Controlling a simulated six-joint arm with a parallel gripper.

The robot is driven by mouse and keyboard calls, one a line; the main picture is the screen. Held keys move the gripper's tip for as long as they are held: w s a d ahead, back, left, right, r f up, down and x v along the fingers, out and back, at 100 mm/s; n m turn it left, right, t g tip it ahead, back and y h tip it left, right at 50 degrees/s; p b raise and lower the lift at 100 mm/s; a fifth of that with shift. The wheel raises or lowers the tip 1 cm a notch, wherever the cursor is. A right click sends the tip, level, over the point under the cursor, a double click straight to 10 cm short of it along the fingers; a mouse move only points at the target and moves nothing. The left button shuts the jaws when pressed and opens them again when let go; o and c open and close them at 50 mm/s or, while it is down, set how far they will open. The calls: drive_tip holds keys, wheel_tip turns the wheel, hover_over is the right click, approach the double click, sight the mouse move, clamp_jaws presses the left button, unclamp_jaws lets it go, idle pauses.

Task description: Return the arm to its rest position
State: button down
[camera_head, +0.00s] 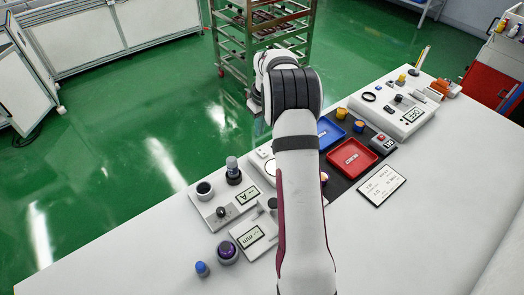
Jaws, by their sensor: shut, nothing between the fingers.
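My white arm (300,190) rises from the bottom edge, reaches over the white table (400,230) and bends at a dark ribbed joint (295,90). Beyond the bend, a white link shows at the left of the joint, in front of the metal rack. My gripper is not seen; the arm hides what lies behind the bend. A red tray (352,158) and a blue tray (328,132) lie on a dark mat right of the arm.
A purple-topped knob (228,251) and a small blue-capped item (202,268) stand near the front. A metal rack (235,50) stands on the green floor behind.

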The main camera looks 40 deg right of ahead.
drive_tip(key=s+a+r+m, duration=0.1)
drive_tip(key=s+a+r, duration=0.3)
drive_tip(key=a, duration=0.2)
drive_tip(key=s+a+r+m+y, duration=0.1)
drive_tip(key=s+a+r, duration=0.25)
drive_tip(key=a, duration=0.35)
drive_tip(key=s+a+r, duration=0.3)
drive_tip(key=a+r, duration=0.2)
drive_tip(key=a, duration=0.1)
drive_tip(key=s+a+m, duration=0.1)
drive_tip(key=s+a, duration=0.2)
drive_tip(key=s, duration=0.4)
drive_tip(key=s+a+f+m+g, duration=0.1)
drive_tip(key=s+a, duration=0.3)
drive_tip(key=s, duration=0.4)
drive_tip(key=s+a+m+g, duration=0.1)
drive_tip(key=s+a, duration=0.3)
drive_tip(key=s, duration=0.3)
drive_tip(key=shift+s+a+f+m+y, duration=0.25)
drive_tip(key=shift+f+m+y, duration=0.05)
drive_tip(key=shift+y, duration=0.1)
